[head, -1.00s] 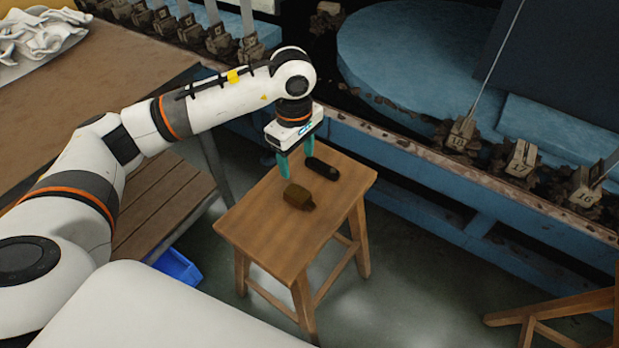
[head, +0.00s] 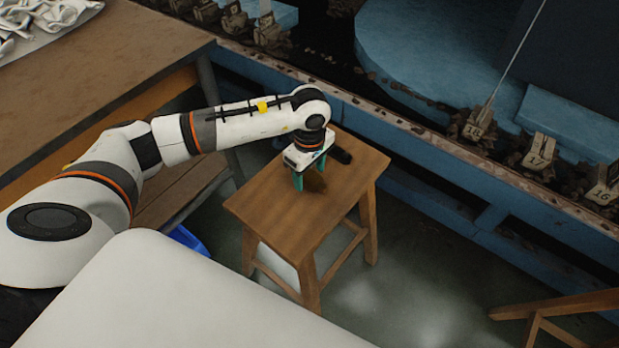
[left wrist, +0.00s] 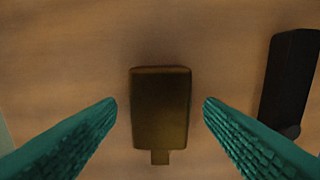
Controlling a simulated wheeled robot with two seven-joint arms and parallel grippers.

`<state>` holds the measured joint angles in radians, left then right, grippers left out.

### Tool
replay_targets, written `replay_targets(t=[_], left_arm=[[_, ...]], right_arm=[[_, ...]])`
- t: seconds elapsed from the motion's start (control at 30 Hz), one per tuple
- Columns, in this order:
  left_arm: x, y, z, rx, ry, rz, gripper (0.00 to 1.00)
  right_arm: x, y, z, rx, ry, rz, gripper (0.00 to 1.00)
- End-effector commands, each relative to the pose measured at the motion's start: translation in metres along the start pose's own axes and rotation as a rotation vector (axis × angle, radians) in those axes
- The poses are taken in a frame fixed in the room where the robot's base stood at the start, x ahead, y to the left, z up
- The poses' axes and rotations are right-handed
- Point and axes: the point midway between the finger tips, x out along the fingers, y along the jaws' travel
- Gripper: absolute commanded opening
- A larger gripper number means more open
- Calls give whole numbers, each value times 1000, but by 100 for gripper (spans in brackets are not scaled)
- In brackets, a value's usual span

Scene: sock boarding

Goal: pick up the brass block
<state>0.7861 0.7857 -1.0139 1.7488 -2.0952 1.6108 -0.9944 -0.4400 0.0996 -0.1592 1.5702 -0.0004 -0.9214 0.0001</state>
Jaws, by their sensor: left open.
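The brass block (left wrist: 160,108) is a dark, brownish-gold piece with a narrow tab at one end, lying on the wooden stool (head: 255,203). In the head view the block (head: 316,182) is partly hidden by my left gripper (head: 309,181). In the left wrist view the open teal fingers of my left gripper (left wrist: 160,108) stand on either side of the block, with a gap on each side. Whether the fingertips are down at the block's height is hard to tell. My right gripper is not in view.
A black object (left wrist: 290,85) lies on the stool to the right of the block, close to the right finger; it also shows in the head view (head: 342,155). A brown table (head: 110,80) stands at the left, and a blue machine (head: 420,175) runs behind the stool.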

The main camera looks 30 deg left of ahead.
Motion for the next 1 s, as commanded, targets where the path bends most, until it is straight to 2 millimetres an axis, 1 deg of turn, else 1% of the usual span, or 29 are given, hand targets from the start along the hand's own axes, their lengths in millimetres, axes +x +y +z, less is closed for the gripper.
replay_targets(t=[0.03,0.1,0.23,0.47,0.5,0.6,0.77,0.87,0.97,1.0], left_arm=[[4,0,0,0,0,0,62],[5,0,0,0,0,-1,62],[4,0,0,1,0,-1,62],[4,0,0,1,0,-1,24],[4,0,0,1,0,-1,18],[3,-1,0,0,0,-3,4],[3,-1,0,0,0,-3,4],[-1,-1,0,0,0,-4,4],[-14,-2,0,1,0,-6,4],[-21,-2,0,1,0,-7,4]], right_arm=[[-3,0,3,0,-6,0,67],[-6,0,7,1,-15,0,67],[-6,0,7,1,-16,0,67],[-4,0,-2,1,0,1,67],[-4,0,-3,1,2,1,67],[-4,0,-4,1,3,1,67],[-4,0,-3,1,2,1,67],[-4,0,-1,1,-1,0,67],[-4,-1,1,0,-6,-1,67],[-3,-1,1,0,-6,-1,67]])
